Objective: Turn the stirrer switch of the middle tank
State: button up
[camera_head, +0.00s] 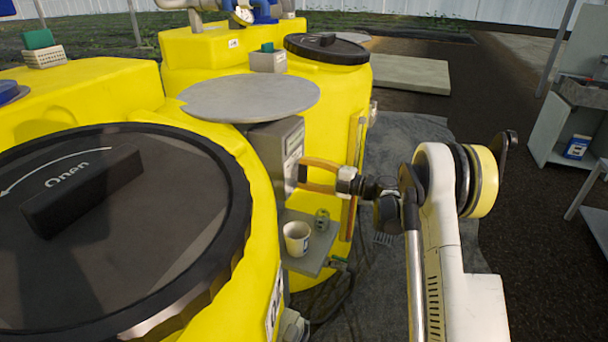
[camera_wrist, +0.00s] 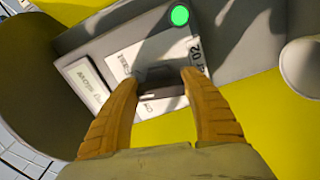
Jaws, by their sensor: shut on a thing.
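A grey control box (camera_head: 277,150) is fixed at the side of a yellow tank. In the wrist view the box (camera_wrist: 85,48) carries a white label ending in "02" (camera_wrist: 190,48) and a lit green lamp (camera_wrist: 180,15). A dark switch knob (camera_wrist: 160,75) sits on its face. My gripper (camera_head: 304,174) reaches the box from the right, its orange fingers level with the face. In the wrist view my gripper (camera_wrist: 160,80) has its fingertips on either side of the knob, shut on it. The fingers partly hide the knob and label.
A small shelf (camera_head: 315,262) below my gripper holds a white cup (camera_head: 297,238) and a small can (camera_head: 321,219). A large black lid marked "Open" (camera_head: 110,230) fills the near left. A grey round plate (camera_head: 250,98) lies above the box. Another yellow tank (camera_head: 330,105) stands behind.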

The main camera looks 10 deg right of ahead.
jog(key=m, duration=0.6)
jog(key=shift+f+m+b, duration=0.1)
jog(key=shift+m+b, duration=0.2)
jog(key=shift+b, duration=0.05)
dwell(0.3)
jog(key=o, duration=1.2)
jog(key=shift+s, duration=0.1)
jog(key=v, duration=1.2)
